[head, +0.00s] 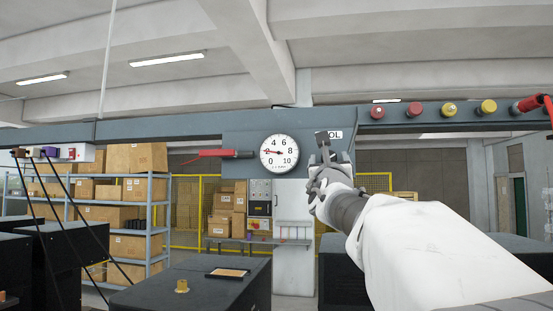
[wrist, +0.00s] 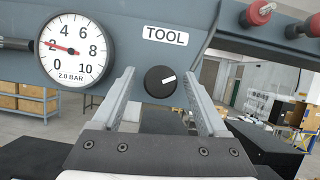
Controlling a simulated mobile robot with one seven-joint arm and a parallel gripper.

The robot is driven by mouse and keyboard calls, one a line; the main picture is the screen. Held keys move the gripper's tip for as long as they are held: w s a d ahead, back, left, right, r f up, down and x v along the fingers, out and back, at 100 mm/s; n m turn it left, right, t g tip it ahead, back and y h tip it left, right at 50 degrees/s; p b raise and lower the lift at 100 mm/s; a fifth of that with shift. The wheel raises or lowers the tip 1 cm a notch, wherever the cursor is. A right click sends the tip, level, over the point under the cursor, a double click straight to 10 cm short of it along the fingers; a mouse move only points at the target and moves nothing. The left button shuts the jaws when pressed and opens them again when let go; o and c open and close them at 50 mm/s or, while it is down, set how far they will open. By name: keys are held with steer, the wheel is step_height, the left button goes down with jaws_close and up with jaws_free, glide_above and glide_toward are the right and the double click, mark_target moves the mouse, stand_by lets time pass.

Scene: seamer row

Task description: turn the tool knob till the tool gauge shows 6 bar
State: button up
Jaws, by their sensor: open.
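The tool gauge (wrist: 75,50) is a round white dial left of the TOOL label (wrist: 165,35) in the wrist view. Its red needle points at 2 and its readout says 2.0 BAR. The gauge also shows in the head view (head: 279,153). The tool knob (wrist: 160,81) is black and round with a white mark pointing right and slightly up. My gripper (wrist: 158,90) is open, with one finger on each side of the knob in the picture. I cannot tell whether they touch it. In the head view my gripper (head: 325,150) hides the knob.
Red knobs (head: 378,112) and yellow knobs (head: 488,106) line the beam at right. Dark machines (head: 190,285) stand below. A shelf with boxes (head: 130,215) is behind at left.

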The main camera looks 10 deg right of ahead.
steer(key=shift+w+d, duration=0.15)
steer(key=shift+w, duration=0.05)
jaws_close()
stand_by(0.4)
